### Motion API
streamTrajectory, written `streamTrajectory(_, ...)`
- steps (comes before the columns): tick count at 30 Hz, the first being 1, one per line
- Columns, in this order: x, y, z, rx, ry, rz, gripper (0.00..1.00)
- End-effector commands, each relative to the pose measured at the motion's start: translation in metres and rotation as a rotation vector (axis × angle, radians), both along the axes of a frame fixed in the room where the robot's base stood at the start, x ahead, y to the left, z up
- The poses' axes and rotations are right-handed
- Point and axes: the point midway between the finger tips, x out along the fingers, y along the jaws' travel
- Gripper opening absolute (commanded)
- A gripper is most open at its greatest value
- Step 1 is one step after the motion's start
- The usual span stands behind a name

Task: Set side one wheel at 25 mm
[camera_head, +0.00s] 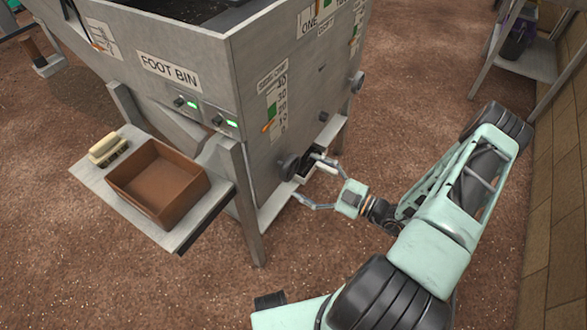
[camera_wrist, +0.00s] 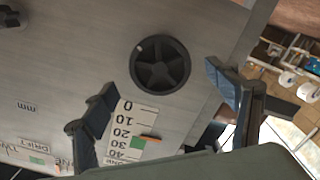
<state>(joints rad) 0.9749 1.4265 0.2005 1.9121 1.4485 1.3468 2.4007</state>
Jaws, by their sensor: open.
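The side one wheel (camera_wrist: 160,65), a dark spoked handwheel on the grey machine panel, shows in full in the wrist view. It also shows at the lower panel corner in the head view (camera_head: 289,167). My gripper (camera_head: 307,178) is open, with its fingers spread towards the wheel. In the wrist view my gripper (camera_wrist: 160,77) has a finger either side of the wheel, both apart from it. The side one scale (camera_wrist: 127,130) appears upside down there. Its orange pointer (camera_wrist: 150,138) looks near 20, at the low edge of the green band (camera_wrist: 138,143).
The machine (camera_head: 230,90) has another handwheel (camera_head: 357,82) further right. A metal shelf stand (camera_head: 530,60) is at upper right. The floor between is clear.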

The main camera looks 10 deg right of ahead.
Motion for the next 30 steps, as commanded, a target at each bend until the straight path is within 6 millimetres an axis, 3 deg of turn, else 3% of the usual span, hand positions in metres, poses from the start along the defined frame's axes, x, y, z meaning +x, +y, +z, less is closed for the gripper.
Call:
streamTrajectory(15,0.001,0.001,0.0,0.039,0.038,0.001,0.8)
streamTrajectory(30,0.017,0.017,0.0,0.038,0.037,0.001,0.8)
